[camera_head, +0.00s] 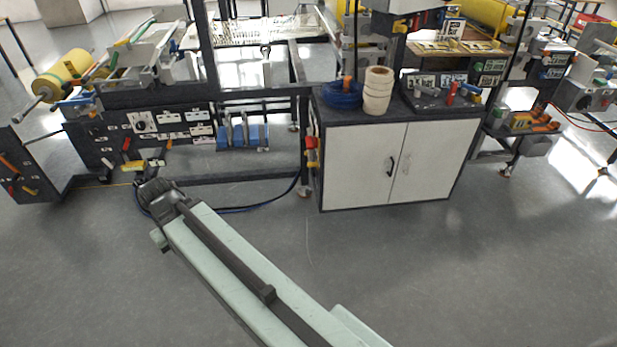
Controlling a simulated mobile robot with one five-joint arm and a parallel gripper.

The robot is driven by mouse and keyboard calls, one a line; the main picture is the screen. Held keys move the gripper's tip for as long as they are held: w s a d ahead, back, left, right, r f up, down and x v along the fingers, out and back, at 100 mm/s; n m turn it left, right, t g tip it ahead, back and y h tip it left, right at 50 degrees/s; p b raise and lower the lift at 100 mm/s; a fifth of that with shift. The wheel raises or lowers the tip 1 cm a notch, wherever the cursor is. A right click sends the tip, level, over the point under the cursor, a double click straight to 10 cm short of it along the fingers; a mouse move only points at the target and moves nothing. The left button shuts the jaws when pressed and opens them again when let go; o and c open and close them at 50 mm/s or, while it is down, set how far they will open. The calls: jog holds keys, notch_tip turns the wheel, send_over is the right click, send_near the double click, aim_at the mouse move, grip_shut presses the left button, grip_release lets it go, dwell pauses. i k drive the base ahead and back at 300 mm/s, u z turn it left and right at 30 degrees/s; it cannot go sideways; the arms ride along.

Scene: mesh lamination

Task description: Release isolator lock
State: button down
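No part is clearly marked as the isolator lock. A red and yellow fitting (311,155) sits on the post at the left side of the white cabinet; it may be an isolator, but it is too small to tell. The dark panel (180,138) at the left carries several white labels and small coloured handles. My pale green arm reaches from the bottom of the view up to a dark joint in front of this panel. No gripper fingers can be made out past that joint.
The white two-door cabinet (385,165) stands at the centre right, with a stack of white rolls (378,92) and a blue coil (342,95) on top. A dark cable lies on the floor below the panel. The grey floor (450,280) in front is clear.

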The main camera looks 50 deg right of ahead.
aim_at(310, 165)
jog(key=z, duration=0.15)
jog(key=i, duration=0.95)
jog(key=u, duration=0.05)
